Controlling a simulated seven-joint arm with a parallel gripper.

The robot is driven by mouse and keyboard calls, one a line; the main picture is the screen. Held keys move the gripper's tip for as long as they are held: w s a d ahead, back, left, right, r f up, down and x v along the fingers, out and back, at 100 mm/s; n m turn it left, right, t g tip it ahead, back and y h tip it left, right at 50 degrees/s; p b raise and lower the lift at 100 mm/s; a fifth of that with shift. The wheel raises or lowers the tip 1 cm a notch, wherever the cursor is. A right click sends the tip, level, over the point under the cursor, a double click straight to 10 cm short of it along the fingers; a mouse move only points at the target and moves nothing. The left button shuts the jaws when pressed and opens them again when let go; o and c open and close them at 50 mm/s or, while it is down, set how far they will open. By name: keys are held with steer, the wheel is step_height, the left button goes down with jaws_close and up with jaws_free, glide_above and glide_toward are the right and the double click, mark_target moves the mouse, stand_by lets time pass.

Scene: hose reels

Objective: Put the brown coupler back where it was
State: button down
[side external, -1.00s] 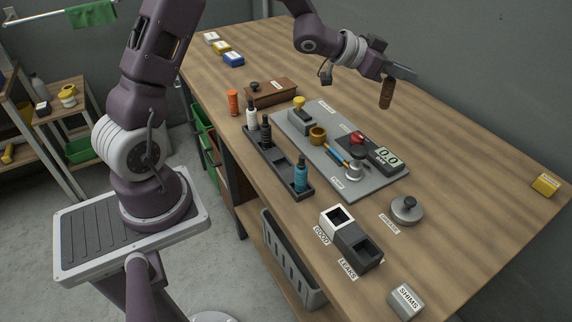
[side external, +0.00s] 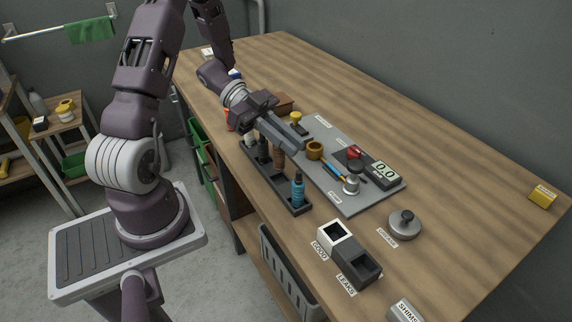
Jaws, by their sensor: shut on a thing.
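My gripper (side external: 284,138) is shut on the brown coupler (side external: 279,158), which hangs upright below the fingers. The coupler is at the dark rack (side external: 290,200), in line with its row, between a black bottle-like piece (side external: 263,153) and a blue one (side external: 298,188). I cannot tell whether its lower end is inside the rack or just above it. A white piece (side external: 249,141) at the rack's far end is partly hidden by my gripper.
Right of the rack is a grey board (side external: 348,205) with a brass ring (side external: 314,150), a yellow-topped piece (side external: 296,117) and a gauge reading 0.0 (side external: 384,171). GOOD and LEAKS bins (side external: 357,267) stand nearer.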

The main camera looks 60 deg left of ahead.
mark_target(284, 155)
step_height(284, 155, down, 4)
steer(key=shift+f, duration=0.25)
steer(key=shift+f, duration=0.15)
steer(key=c, duration=1.5)
jaws_free()
steer(key=shift+o, duration=0.2)
